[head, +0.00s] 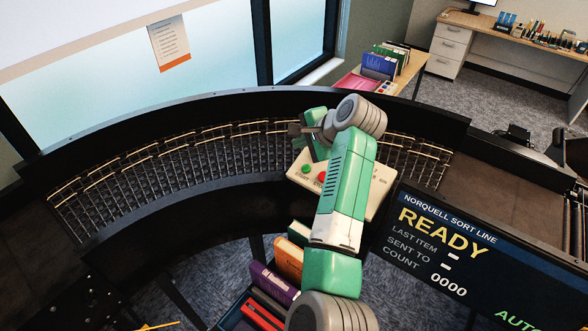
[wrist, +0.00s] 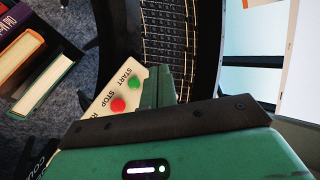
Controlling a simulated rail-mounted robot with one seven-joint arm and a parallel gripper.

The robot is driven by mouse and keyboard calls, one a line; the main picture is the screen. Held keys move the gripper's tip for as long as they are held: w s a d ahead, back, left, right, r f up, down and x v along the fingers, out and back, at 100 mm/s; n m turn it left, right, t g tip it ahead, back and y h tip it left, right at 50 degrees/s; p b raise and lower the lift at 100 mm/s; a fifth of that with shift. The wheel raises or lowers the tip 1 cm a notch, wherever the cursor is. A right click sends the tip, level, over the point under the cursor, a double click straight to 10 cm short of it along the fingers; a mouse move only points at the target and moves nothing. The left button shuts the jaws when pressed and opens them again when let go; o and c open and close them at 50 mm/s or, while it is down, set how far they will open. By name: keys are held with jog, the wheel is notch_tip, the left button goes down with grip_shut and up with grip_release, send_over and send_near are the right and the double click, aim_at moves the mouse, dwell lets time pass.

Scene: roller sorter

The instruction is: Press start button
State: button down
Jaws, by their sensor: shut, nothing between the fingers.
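A cream control panel (head: 379,186) stands at the inner side of the curved conveyor, partly hidden by my arm in the head view. Its green start button (head: 306,169) is at the left end, with the red stop button (head: 322,177) beside it. In the wrist view, the green button (wrist: 133,83) sits under the label START and the red button (wrist: 117,105) is by STOP. My gripper (wrist: 160,78) is shut and empty. In that view its green fingers appear just right of the green button, covering part of the panel. I cannot tell the height gap; no contact is visible.
The curved roller conveyor (head: 230,153) runs behind the panel. A dark display (head: 440,250) at the right reads READY, count 0000. Books (head: 272,283) stand in a container below the panel. A desk (head: 515,30) is far off at the back right.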

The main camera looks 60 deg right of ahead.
jog(key=shift+f, duration=0.3)
jog(key=b, duration=0.6)
send_over(306, 168)
jog(key=a, duration=0.2)
jog(key=f, duration=0.4)
jog(key=s+f, duration=0.1)
jog(key=f, duration=0.1)
jog(key=shift+a, duration=0.15)
jog(key=shift+d+f+b, duration=0.25)
jog(key=shift+d+f, duration=0.05)
jog(key=shift+f, duration=0.25)
jog(key=shift+d+f+b, duration=0.2)
jog(key=shift+d+f, duration=0.05)
jog(key=shift+f, duration=0.3)
jog(key=shift+d+f, duration=0.15)
jog(key=shift+f, duration=0.25)
